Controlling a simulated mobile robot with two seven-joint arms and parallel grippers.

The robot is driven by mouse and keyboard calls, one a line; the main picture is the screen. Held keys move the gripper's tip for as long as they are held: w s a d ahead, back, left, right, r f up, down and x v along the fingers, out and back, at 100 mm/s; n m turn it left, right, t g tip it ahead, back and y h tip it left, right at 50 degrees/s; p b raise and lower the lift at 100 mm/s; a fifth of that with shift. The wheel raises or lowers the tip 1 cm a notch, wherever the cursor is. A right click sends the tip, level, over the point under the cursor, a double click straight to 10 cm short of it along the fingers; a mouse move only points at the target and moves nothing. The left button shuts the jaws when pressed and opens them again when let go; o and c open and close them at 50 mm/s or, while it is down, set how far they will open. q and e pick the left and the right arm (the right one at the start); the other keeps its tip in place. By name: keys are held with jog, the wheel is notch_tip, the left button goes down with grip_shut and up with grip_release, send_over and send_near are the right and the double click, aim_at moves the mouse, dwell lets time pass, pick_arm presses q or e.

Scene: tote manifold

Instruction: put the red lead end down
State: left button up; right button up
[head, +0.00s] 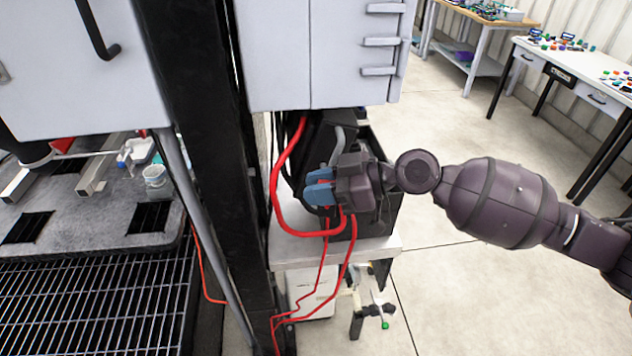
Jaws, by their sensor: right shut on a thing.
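My right gripper (320,188), with blue fingertips, comes in from the right and is shut at the front of a dark box (384,214) under a grey cabinet. The red lead (277,190) hangs in a thick loop just left of the fingertips, and thinner red strands run down below the gripper. The gripper is shut on the red lead end, which is mostly hidden between the fingers. My left gripper is not in view.
The box stands on a white shelf (298,250) beside a black post (222,150). The grey cabinet (330,55) hangs close above. A white case (310,292) and a stand with a green tip (385,324) are below. A grated bench (90,310) is left; open floor lies right.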

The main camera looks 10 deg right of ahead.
jog(key=shift+s+d+f+n+g, duration=0.1)
jog(key=shift+d+f+n+g, duration=0.1)
jog(key=shift+f+n+g, duration=0.45)
jog(key=shift+r+g, duration=0.2)
jog(key=shift+g, duration=0.05)
jog(key=s+d+f+m+t+h, duration=0.1)
jog(key=d+f+m+t+h, duration=0.4)
jog(key=d+m+t+h, duration=0.1)
jog(key=s+d+f+m+t+h, duration=0.2)
jog(key=d+f+m+t+h, duration=0.3)
jog(key=m, duration=0.6)
jog(key=d+t+h, duration=0.2)
jog(key=d+h, duration=0.1)
jog(key=d, duration=0.1)
jog(key=shift+d+t, duration=0.25)
jog(key=shift+t, duration=0.05)
